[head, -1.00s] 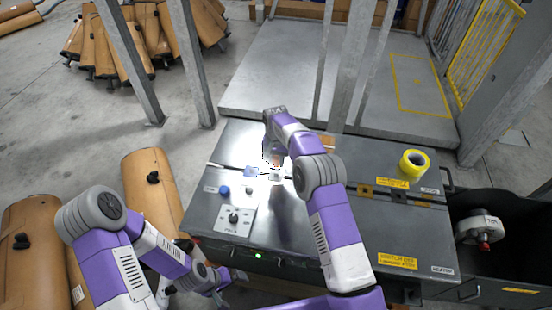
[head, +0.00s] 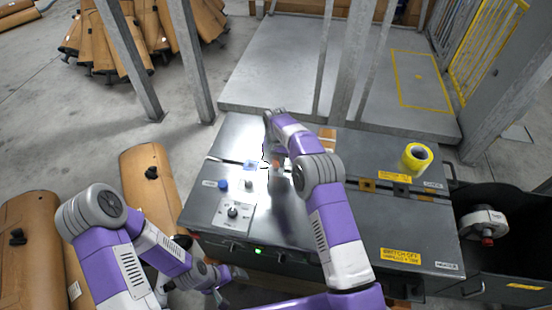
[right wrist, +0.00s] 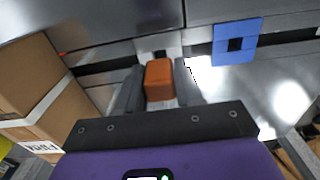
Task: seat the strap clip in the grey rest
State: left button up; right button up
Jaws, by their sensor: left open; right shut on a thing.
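An orange block (right wrist: 158,80), which I take to be the strap clip, is between the two dark fingers of my right gripper (right wrist: 158,88). The gripper is shut on it. A light grey piece (right wrist: 158,44), apparently the grey rest, lies just beyond the block in the right wrist view. I cannot tell whether the two touch. In the head view my right gripper (head: 273,160) is low over the dark bench top, mostly hidden by its own arm. My left gripper (head: 232,274) is open and empty, off the bench's front left corner.
A blue square piece with a dark middle (right wrist: 236,42) lies to the right of the grey piece. Cardboard boxes (right wrist: 38,75) stand at left in the wrist view. Brown mufflers (head: 150,190) stand left.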

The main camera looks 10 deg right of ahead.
aim_at(276, 158)
jog(key=shift+f, duration=0.75)
jog(key=shift+f+b, duration=0.4)
jog(key=shift+b, duration=0.1)
dwell(1.4)
jog(key=o, duration=1.1)
jog(key=shift+o, duration=0.2)
jog(key=shift+r, duration=0.1)
notch_tip(276, 158, up, 7)
jog(key=shift+r+p, duration=0.2)
jog(key=shift+p, duration=0.8)
